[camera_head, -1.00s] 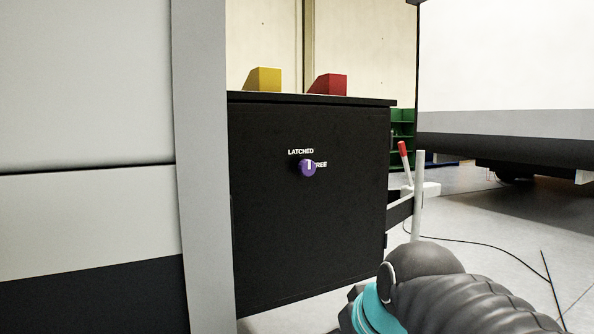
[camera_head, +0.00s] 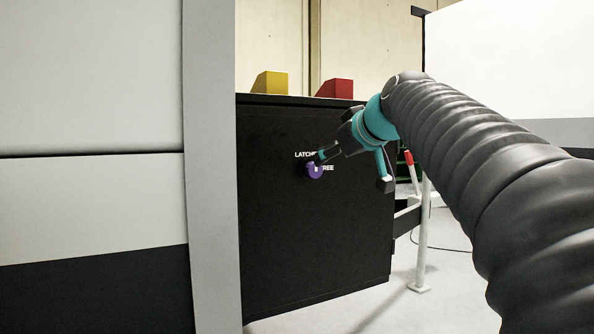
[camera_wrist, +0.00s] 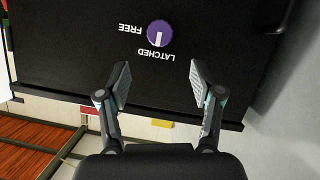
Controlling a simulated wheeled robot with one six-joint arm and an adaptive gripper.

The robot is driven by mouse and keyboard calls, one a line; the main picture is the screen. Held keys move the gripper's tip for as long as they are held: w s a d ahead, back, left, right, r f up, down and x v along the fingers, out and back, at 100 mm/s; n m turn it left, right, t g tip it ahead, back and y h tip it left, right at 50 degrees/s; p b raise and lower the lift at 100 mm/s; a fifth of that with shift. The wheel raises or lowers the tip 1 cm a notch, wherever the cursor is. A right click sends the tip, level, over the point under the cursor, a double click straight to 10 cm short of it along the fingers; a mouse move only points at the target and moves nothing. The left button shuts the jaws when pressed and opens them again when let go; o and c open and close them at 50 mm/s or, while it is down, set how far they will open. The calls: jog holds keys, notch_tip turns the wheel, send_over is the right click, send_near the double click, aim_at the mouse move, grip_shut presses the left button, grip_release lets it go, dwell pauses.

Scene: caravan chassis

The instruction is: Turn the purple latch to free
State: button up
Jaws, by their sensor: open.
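The purple latch (camera_head: 314,172) is a round knob on the front of a black cabinet (camera_head: 310,245). In the wrist view the knob (camera_wrist: 159,34) shows whole, and its white mark points at the word LATCHED; the word FREE is off to its side. In the head view a finger partly covers the label LATCHED and the knob's upper edge. My gripper (camera_wrist: 160,72) is open and empty, its fingers spread wide. In the wrist view the knob lies beyond the fingertips, roughly centred between them, and nothing is between the fingers. Contact with the knob does not show.
A yellow block (camera_head: 271,83) and a red block (camera_head: 334,88) sit on the cabinet top. A grey post (camera_head: 211,170) stands left of the cabinet. A red-tipped lever (camera_head: 410,160) and a white stand (camera_head: 423,230) are to its right.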

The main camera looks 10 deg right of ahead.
aim_at(314, 169)
jog(key=x, duration=1.1)
jog(key=shift+w+p, duration=0.2)
jog(key=shift+p, duration=0.2)
jog(key=c, duration=1.2)
